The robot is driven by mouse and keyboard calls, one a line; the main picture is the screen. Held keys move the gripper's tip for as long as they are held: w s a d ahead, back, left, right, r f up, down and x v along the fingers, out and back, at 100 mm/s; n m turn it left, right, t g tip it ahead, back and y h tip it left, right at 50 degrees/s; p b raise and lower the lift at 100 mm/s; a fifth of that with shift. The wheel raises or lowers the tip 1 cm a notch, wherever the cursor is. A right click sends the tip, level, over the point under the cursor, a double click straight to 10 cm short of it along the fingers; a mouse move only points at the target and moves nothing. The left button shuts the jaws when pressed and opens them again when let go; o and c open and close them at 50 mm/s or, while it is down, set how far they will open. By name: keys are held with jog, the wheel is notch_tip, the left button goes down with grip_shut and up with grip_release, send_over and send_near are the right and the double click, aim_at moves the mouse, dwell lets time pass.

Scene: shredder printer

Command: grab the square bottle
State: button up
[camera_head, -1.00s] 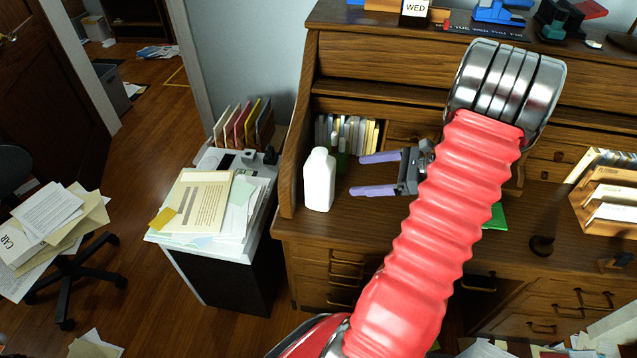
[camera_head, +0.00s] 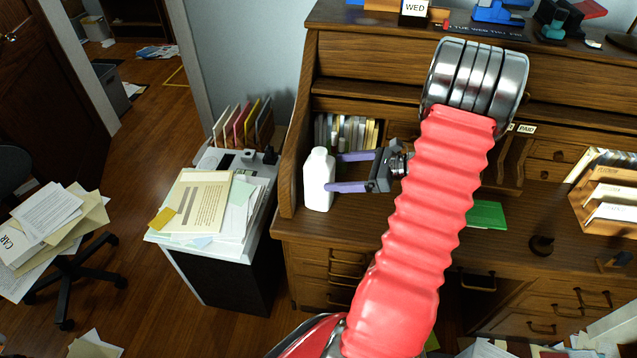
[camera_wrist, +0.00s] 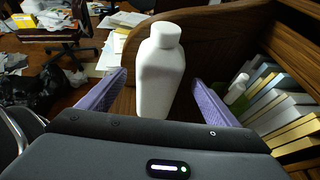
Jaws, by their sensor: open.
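The square bottle (camera_head: 318,182) is white with a white cap and stands upright at the left end of the wooden desk. It also shows in the wrist view (camera_wrist: 160,75), in the middle between my two purple fingers. My gripper (camera_head: 340,172) is open and points left at the bottle. In the head view the near fingertip overlaps the bottle's right side and the far one is partly behind it. In the wrist view there is a gap between each finger and the bottle, so the jaws are around it and not closed on it.
The desk's curved wooden side (camera_wrist: 210,40) rises just beyond the bottle. Upright books (camera_head: 352,130) stand in the cubby behind, with a small white-capped green bottle (camera_wrist: 238,88) by them. A paper-covered cabinet (camera_head: 215,210) is to the left. A green item (camera_head: 487,214) lies on the desk.

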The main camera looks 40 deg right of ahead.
aim_at(320, 174)
jog(key=shift+x, duration=0.8)
jog(key=shift+x, duration=2.6)
jog(key=shift+s, duration=0.1)
jog(key=shift+c, duration=0.2)
jog(key=c, duration=1.2)
